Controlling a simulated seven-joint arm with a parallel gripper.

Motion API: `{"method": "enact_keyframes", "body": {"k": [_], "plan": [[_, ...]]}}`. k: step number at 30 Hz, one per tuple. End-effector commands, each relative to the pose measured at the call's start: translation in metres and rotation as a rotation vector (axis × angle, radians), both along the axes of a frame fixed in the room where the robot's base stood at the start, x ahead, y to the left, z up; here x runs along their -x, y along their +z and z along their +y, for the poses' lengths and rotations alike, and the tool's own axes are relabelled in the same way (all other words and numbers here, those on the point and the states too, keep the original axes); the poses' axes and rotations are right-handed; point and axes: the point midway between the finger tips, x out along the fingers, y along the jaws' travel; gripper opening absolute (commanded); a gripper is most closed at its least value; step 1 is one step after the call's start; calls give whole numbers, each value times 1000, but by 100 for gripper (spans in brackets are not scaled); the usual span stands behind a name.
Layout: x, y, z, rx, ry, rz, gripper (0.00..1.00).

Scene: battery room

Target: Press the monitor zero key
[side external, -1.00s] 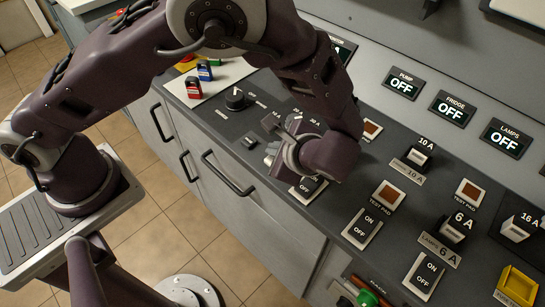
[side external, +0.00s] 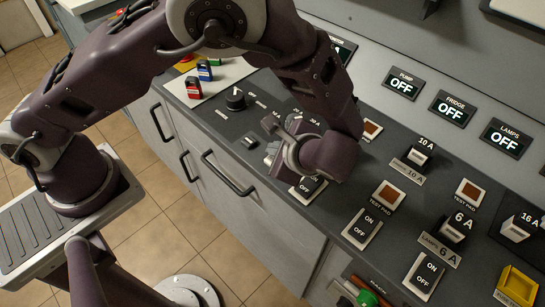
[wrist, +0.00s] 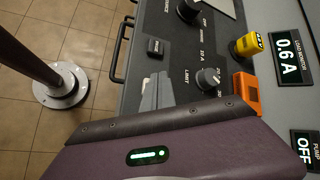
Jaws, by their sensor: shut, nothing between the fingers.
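The monitor zero key appears to be the small dark key (wrist: 156,46) on the panel in the wrist view, its lettering too small to read surely. A small dark key (side external: 249,141) near the panel's front edge in the side view looks like the same one. My gripper (wrist: 157,82) is shut and empty, its grey fingers a little short of the key in the wrist picture. In the side view my gripper (side external: 270,152) is partly hidden by my wrist. Whether it touches the panel cannot be told. The load monitor display (wrist: 289,57) reads 0.6 A.
The source knob (wrist: 188,10) and limit knob (wrist: 207,78) stand near the key. Red and blue pieces (side external: 199,80) stand at the panel's left. Drawer handles (side external: 228,172) project below the front edge.

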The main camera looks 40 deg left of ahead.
Motion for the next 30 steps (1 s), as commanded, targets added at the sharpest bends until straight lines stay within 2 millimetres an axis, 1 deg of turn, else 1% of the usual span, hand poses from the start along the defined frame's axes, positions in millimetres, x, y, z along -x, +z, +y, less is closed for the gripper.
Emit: {"method": "enact_keyframes", "body": {"k": [20, 30], "plan": [[0, 0, 0, 0, 0, 0, 0], [0, -9, 0, 0, -1, 1, 0]]}}
